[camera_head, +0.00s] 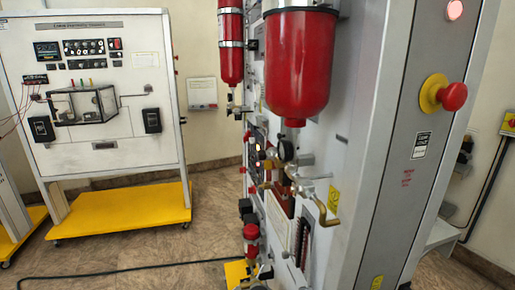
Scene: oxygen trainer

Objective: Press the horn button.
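A red mushroom-shaped button (453,97) on a round yellow base (432,93) sticks out from the grey end face of the trainer panel (389,170) at the right. A round pinkish-red lit button or lamp (454,9) sits above it at the top edge. I cannot tell which of these, if either, is the horn button; the small labels are not readable. Neither of my grippers is in view.
Red tanks (300,65) hang on the panel's side, above gauges, a brass pipe (325,208) and valves. A white training board (95,90) on a yellow wheeled base (125,212) stands at the left. A black cable (130,269) crosses the open floor between them.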

